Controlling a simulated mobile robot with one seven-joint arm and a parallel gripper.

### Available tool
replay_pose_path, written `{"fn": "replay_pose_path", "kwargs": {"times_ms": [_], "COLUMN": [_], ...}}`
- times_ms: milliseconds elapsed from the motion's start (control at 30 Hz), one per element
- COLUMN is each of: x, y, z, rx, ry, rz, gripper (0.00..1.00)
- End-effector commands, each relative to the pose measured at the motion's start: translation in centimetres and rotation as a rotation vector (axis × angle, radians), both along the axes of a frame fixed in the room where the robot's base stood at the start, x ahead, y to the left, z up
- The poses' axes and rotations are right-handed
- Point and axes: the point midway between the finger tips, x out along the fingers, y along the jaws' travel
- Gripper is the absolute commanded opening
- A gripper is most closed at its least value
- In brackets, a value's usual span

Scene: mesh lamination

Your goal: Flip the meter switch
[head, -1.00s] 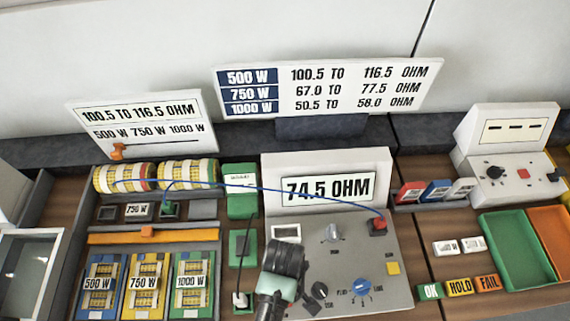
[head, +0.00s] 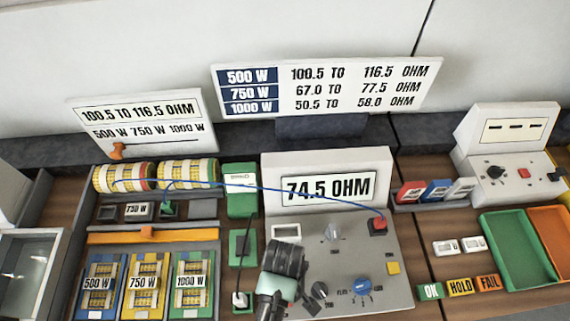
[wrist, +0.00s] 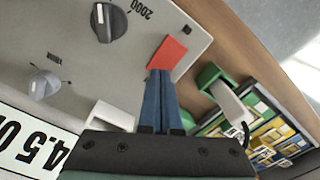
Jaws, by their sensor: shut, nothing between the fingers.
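The meter is a grey box with a sloped panel (head: 318,262) and an upright display (head: 328,188) reading 74.5 OHM. My gripper (wrist: 161,78) is shut and empty; its blue fingers lie side by side in the wrist view. Their tips point at a red piece (wrist: 168,52), apparently the meter switch, near the panel's edge. The tips overlap it in the picture; I cannot tell whether they touch it. In the head view my dark wrist hides this part of the panel and the fingers.
The panel carries a black knob (head: 320,290), a blue knob (head: 361,286), a grey knob (head: 333,232), a yellow button (head: 393,268) and a red plug (head: 378,226) with a blue cable. A green block with a white-tipped plug (head: 240,299) stands close left of the meter.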

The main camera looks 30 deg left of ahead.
Motion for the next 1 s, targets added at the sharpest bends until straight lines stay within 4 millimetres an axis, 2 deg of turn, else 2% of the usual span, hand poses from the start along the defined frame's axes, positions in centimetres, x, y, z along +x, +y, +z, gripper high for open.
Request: {"fn": "replay_pose_path", "kwargs": {"times_ms": [1000], "x": [0.0], "y": [0.0], "z": [-1.6], "rx": [-0.001], "ry": [0.0], "rz": [0.0], "gripper": [0.0]}}
